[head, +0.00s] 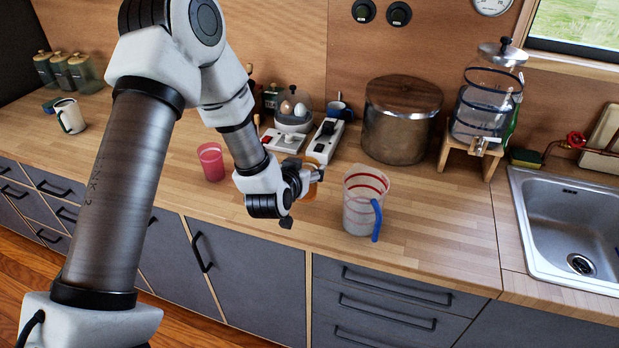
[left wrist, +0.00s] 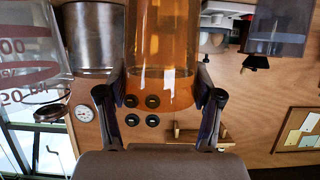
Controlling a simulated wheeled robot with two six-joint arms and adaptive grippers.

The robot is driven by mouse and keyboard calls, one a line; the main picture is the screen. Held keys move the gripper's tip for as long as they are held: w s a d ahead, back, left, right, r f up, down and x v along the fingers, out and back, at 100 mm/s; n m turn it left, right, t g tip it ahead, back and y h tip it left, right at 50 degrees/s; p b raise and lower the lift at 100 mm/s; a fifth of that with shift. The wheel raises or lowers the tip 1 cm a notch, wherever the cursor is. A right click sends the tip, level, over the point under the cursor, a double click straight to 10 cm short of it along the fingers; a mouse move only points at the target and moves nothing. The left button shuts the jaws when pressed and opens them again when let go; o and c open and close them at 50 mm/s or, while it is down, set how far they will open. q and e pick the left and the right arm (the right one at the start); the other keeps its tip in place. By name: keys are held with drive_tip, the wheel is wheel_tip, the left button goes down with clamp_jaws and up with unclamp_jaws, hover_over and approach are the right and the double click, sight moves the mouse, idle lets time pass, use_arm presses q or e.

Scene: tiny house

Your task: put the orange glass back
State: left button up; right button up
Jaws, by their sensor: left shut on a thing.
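The orange glass (left wrist: 160,45) stands between the two fingers of my left gripper (left wrist: 161,97) in the left wrist view, with both fingers against its sides. In the head view my left gripper (head: 306,178) is over the counter, and the orange glass (head: 312,190) shows only in part behind it. I cannot tell whether the glass touches the counter. My right gripper is not in view.
A measuring jug (head: 360,212) with a blue handle stands close to the right of the gripper. A pink cup (head: 211,162) is to the left. White scales (head: 325,141), a steel pot (head: 398,135) and a water dispenser (head: 484,112) stand behind. The sink (head: 571,215) is far right.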

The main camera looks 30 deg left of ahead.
use_arm(q)
drive_tip(key=shift+w+a+f+p, duration=0.55)
drive_tip(key=shift+w+a+f, duration=0.25)
drive_tip(key=shift+w+f, duration=0.2)
drive_tip(key=shift+w+a+f+p, duration=0.5)
drive_tip(key=shift+w+a+f, duration=0.35)
drive_tip(key=shift+f, duration=0.15)
drive_tip(key=shift+f, duration=0.1)
drive_tip(key=o, duration=1.6)
drive_tip(key=shift+d, duration=0.1)
drive_tip(key=shift+s, duration=0.1)
